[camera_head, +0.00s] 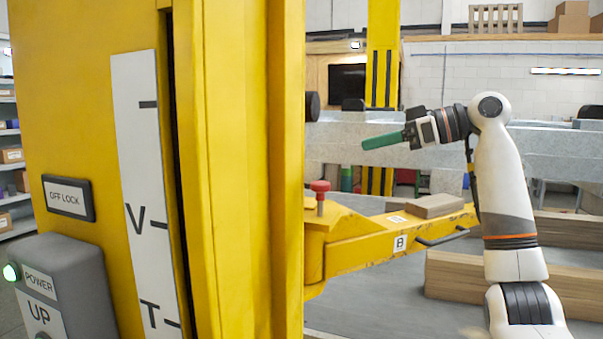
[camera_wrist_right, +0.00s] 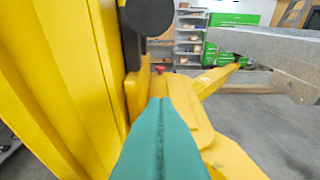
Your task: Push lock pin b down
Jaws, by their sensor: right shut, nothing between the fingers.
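Lock pin b (camera_head: 320,187) is a red knob on a short shaft. It stands upright at the base of the yellow lift arm labelled B (camera_head: 348,252), beside the yellow post (camera_head: 240,150). My right gripper (camera_head: 366,144) is shut and empty, its green fingers pointing left. In the head view it appears above and to the right of the pin, apart from it. In the right wrist view the green fingers (camera_wrist_right: 160,102) are together, and a small red knob (camera_wrist_right: 160,69) shows past their tips; I cannot tell which pin it is. My left gripper is not in view.
A grey control box (camera_head: 75,285) with a lit green power light is at the lower left. A grey beam (camera_head: 340,140) runs behind my right gripper. A block (camera_head: 436,205) lies on the lift arm, near a black handle (camera_head: 443,238). Timber (camera_head: 465,275) lies below.

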